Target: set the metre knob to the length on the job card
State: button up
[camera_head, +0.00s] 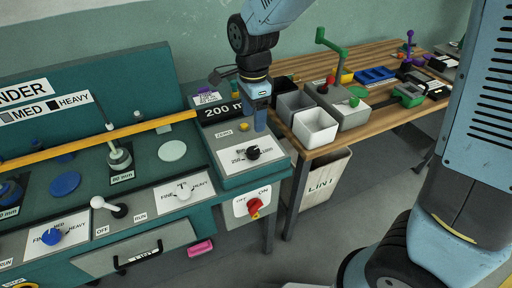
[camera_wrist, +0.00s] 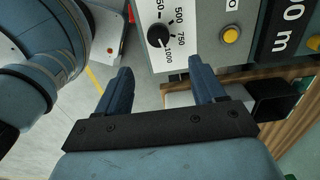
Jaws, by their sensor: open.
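The black metre knob (camera_head: 252,152) sits on a white dial plate on the teal console's right part. In the wrist view the knob (camera_wrist: 158,36) has printed marks including 500, 750 and 1000 around it; a small pale mark on it faces lower right, roughly towards 1000. The display (camera_head: 222,109) reads "200 m", partly covered by my arm. A small card with purple print (camera_head: 207,98) stands above the display; its text is too small to read. My gripper (camera_wrist: 158,72) is open and empty, its fingers apart, with the knob beyond the gap and not between them.
A yellow button (camera_wrist: 231,34) lies beside the dial, near the display. A red switch (camera_head: 254,206) is on the console front below. Grey and white bins (camera_head: 315,126) stand on the wooden bench at right. A lint bin (camera_head: 324,184) is on the floor.

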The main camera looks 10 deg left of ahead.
aim_at(254, 149)
notch_tip(254, 149, down, 12)
jog(key=shift+f, duration=0.2)
dwell(0.4)
jog(key=shift+c, duration=0.5)
jog(key=c, duration=0.9)
jog(key=shift+d, duration=0.1)
jog(key=shift+c, duration=0.3)
